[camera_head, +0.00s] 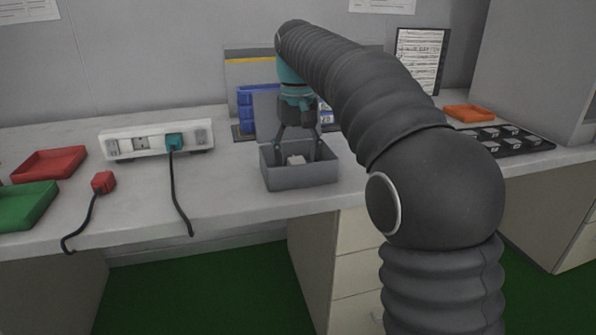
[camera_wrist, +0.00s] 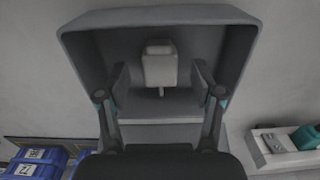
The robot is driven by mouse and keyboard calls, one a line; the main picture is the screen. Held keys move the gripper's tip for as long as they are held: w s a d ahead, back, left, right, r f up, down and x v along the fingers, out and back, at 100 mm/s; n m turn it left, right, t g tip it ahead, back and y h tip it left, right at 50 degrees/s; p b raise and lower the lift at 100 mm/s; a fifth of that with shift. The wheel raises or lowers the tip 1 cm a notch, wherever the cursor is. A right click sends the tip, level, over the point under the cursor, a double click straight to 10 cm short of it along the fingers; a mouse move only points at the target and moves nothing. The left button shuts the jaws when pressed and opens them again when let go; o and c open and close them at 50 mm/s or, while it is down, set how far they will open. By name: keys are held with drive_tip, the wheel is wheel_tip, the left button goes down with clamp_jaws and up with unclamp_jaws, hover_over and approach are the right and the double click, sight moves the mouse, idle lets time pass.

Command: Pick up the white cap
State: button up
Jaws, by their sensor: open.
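The white cap (camera_head: 296,160) lies inside a grey open-topped box (camera_head: 300,179) on the bench. In the wrist view the cap (camera_wrist: 160,66) is a pale block in the upper middle of the box (camera_wrist: 84,52). My gripper (camera_head: 299,147) is open and points down into the box. In the wrist view its two fingertips (camera_wrist: 160,74) stand left and right of the cap's lower part, with gaps on both sides. The cap is partly hidden by the box's front wall in the head view.
A white power strip (camera_head: 120,146) with a teal plug (camera_head: 174,141) stands left of the box. A red plug (camera_head: 103,182), red tray (camera_head: 50,163) and green tray (camera_head: 27,204) lie further left. Blue bins (camera_head: 258,103) stand behind. The orange tray (camera_head: 469,112) is at right.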

sight(297, 160)
drive_tip(key=shift+f, duration=0.3)
drive_tip(key=shift+c, duration=0.4)
drive_tip(key=c, duration=0.9)
drive_tip(key=shift+o, duration=0.2)
drive_tip(key=shift+r, duration=0.55)
wheel_tip(297, 160, up, 3)
drive_tip(key=shift+r+p, duration=0.2)
drive_tip(key=shift+p, duration=0.6)
drive_tip(key=s+d+r, duration=0.6)
drive_tip(key=s+d, duration=0.2)
drive_tip(key=shift+d+r, duration=0.15)
drive_tip(key=shift+r, duration=0.15)
